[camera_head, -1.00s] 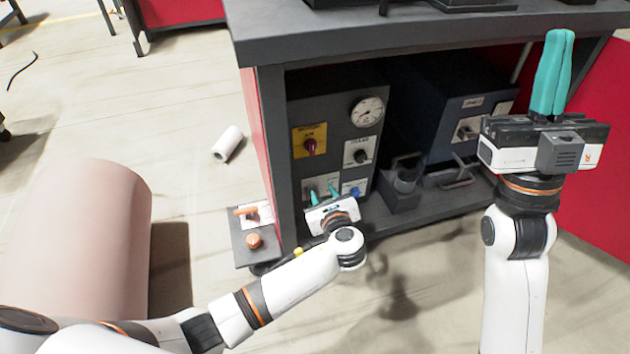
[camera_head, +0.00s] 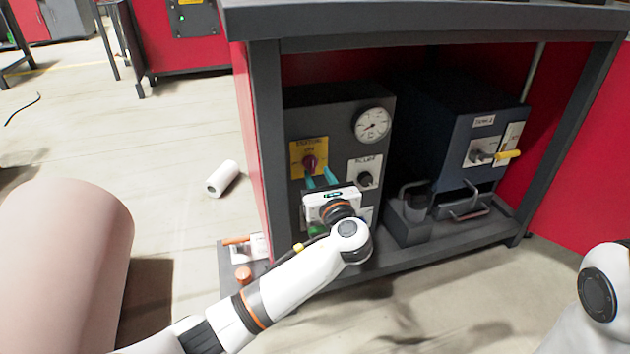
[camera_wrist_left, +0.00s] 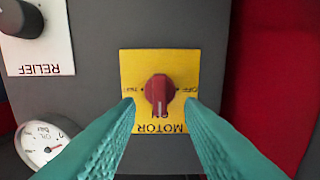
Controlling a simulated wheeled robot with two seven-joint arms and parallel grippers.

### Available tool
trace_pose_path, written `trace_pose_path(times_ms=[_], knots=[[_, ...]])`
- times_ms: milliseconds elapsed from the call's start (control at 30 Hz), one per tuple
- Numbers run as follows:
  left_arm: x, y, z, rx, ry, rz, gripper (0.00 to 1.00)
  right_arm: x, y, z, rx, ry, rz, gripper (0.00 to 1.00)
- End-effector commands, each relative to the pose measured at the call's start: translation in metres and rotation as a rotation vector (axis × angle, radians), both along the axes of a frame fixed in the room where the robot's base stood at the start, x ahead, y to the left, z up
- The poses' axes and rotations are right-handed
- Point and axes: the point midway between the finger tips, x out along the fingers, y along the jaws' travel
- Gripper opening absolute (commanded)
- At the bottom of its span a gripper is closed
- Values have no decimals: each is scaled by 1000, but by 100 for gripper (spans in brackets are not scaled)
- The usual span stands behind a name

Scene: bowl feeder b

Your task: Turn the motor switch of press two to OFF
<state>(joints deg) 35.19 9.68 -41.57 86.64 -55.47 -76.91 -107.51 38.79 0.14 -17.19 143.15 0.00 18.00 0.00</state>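The motor switch (camera_head: 310,162) is a dark red knob on a yellow plate, on the front of a grey control box under the bench. In the left wrist view the knob (camera_wrist_left: 159,88) stands with its handle upright in the picture; the plate's lettering is upside down, with MOTOR below the knob and what reads as OFF to its right. My left gripper (camera_head: 320,178) is open, its teal fingers apart just below the switch in the head view. In the wrist view the fingertips (camera_wrist_left: 160,103) lie on either side of the knob; contact cannot be told. My right gripper is out of view.
A RELIEF knob (camera_head: 364,178) and a gauge (camera_head: 371,125) sit right of the switch. A blue box (camera_head: 455,130) with its own switch (camera_head: 480,157) stands further right. A dark holder with handles (camera_head: 408,228) is between. The bench post (camera_head: 267,150) stands close left.

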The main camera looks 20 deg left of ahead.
Motion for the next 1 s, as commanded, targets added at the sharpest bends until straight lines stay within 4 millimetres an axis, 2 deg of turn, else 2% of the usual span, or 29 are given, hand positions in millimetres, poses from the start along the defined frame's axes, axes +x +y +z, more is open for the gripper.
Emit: trace_pose_path(times_ms=[67, 200, 567, 800, 1000], knots=[[11, 7, -4, 0, -2, 1, 35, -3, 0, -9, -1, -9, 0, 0], [22, 15, -2, 1, -1, -1, 35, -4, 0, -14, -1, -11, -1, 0], [27, 18, 0, -1, 1, 0, 35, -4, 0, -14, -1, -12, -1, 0], [27, 18, 0, -1, 1, -1, 0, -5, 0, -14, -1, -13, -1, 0], [26, 18, 0, -5, -1, -1, 0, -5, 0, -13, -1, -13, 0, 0]])
